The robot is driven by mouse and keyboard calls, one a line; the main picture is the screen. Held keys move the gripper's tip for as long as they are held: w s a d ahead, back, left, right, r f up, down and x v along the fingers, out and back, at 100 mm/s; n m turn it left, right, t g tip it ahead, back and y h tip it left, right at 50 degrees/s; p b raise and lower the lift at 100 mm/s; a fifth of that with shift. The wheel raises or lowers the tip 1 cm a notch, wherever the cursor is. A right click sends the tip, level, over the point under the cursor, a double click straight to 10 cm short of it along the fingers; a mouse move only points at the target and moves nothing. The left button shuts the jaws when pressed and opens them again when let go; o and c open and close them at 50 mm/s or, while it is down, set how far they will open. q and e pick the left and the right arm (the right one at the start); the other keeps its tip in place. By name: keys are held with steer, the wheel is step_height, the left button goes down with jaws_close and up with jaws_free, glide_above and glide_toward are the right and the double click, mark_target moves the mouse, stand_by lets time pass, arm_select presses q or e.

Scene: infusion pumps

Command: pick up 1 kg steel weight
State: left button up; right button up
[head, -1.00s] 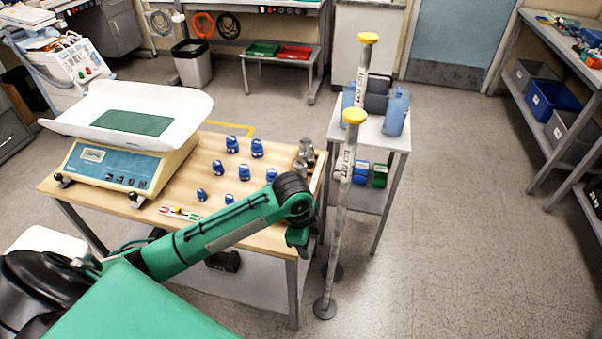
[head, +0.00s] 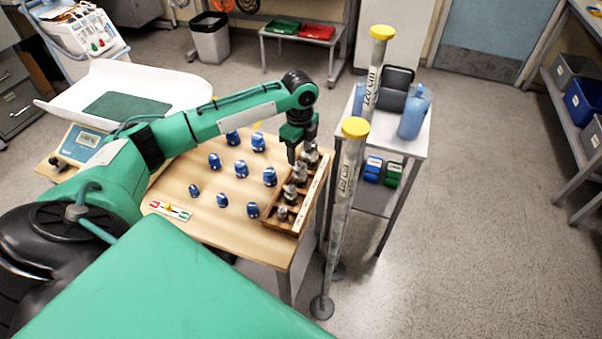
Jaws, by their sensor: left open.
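Several steel weights stand in a wooden rack (head: 270,225) along the right edge of the wooden table. They range from a small one (head: 281,213) at the near end to larger ones (head: 299,173) and (head: 312,152) at the far end. Their markings are too small to read, so I cannot tell which is the 1 kg one. My left gripper (head: 297,156) points down over the far part of the rack, open, with its fingers close to the larger weights. It partly hides them, and I cannot tell if it touches any. My right gripper is not in view.
A scale with a white pan (head: 75,88) is behind my left arm. Two upright tubes with yellow caps (head: 355,128) stand just right of the table. A side table holds blue bottles (head: 413,112).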

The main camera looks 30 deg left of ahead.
mark_target(300, 165)
arm_select(q)
steer(key=f, duration=0.4)
steer(key=shift+w, duration=0.2)
steer(key=shift+s+f, duration=0.2)
steer(key=shift+f, duration=0.25)
step_height(300, 165, down, 4)
steer(key=shift+f+p, duration=0.25)
steer(key=shift+p, duration=0.2)
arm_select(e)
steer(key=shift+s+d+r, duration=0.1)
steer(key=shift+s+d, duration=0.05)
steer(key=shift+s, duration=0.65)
arm_select(q)
steer(key=c, duration=1.1)
steer(key=shift+r, duration=0.1)
jaws_close()
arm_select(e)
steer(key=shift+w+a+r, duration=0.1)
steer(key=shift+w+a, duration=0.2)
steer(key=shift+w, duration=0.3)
